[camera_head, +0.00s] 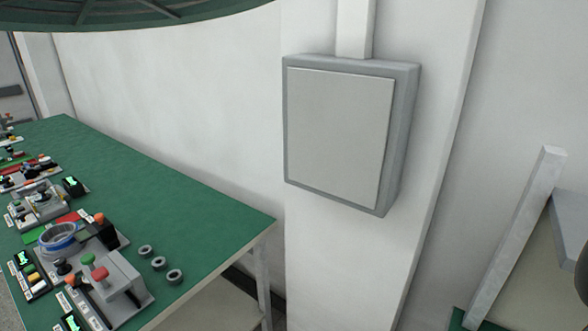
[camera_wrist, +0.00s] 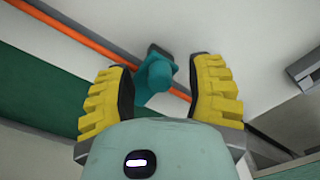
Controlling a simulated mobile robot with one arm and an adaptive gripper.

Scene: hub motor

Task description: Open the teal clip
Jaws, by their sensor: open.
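In the wrist view, the teal clip (camera_wrist: 154,82) is fixed near an orange pipe, ahead of my gripper. My gripper (camera_wrist: 160,82) has two yellow ridged fingers with dark inner pads. The fingers are spread apart and the clip shows in the gap between them. I cannot tell how far the clip is from the pads or whether they touch it. The clip's far side is partly hidden by its own front. Neither the clip nor my gripper shows in the head view.
The orange pipe (camera_wrist: 75,32) runs diagonally along a pale surface. In the head view, a grey wall box (camera_head: 340,130) hangs on a white column. A green-topped workbench (camera_head: 215,215) at left holds several control devices and three grey rings (camera_head: 158,263).

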